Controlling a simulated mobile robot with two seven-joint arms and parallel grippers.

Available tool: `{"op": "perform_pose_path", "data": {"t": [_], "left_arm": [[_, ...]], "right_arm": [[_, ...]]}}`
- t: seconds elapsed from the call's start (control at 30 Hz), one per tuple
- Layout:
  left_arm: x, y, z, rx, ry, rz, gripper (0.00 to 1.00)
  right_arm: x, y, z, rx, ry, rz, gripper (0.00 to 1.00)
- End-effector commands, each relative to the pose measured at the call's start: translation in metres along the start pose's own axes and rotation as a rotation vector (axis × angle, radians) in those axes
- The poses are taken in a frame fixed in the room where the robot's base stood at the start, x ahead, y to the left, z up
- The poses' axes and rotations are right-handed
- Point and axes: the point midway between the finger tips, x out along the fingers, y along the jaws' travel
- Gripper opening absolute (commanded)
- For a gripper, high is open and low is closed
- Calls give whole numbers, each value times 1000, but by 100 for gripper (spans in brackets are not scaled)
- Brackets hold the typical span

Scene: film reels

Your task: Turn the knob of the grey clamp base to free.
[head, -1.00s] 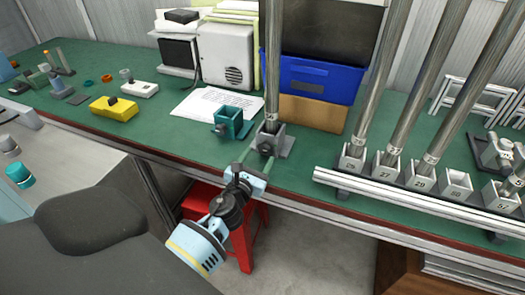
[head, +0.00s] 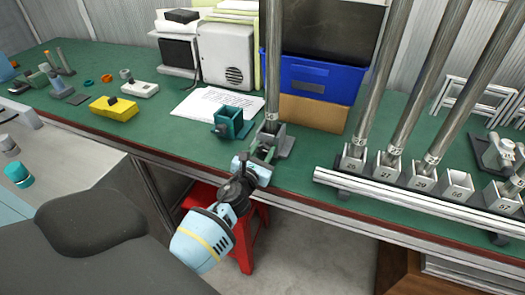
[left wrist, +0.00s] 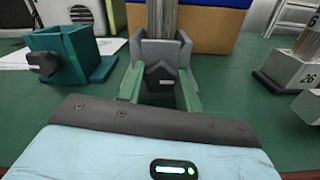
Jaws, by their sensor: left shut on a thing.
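The grey clamp base (head: 284,143) stands near the front edge of the green bench, with an upright metal pole (head: 273,80) in it. It also shows in the left wrist view (left wrist: 180,50), upright and straight ahead. Its dark knob (left wrist: 160,77) faces me, with a small pale mark on its front. My left gripper (head: 263,152) is at the front of this base, its green fingers on either side of the knob, shut on it. My right gripper is not in view.
A teal clamp base (head: 232,122) with its own knob stands just left. Numbered grey sockets (head: 390,172), some with tall poles, stand to the right behind a pale rail (head: 420,202). A blue bin (head: 320,78) is behind. A red stool (head: 250,225) is below the bench edge.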

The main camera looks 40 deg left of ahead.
Motion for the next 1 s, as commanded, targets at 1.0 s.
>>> {"op": "perform_pose_path", "data": {"t": [1.0], "left_arm": [[0, 0, 0, -499, 0, 0, 12]], "right_arm": [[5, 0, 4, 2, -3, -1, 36]]}}
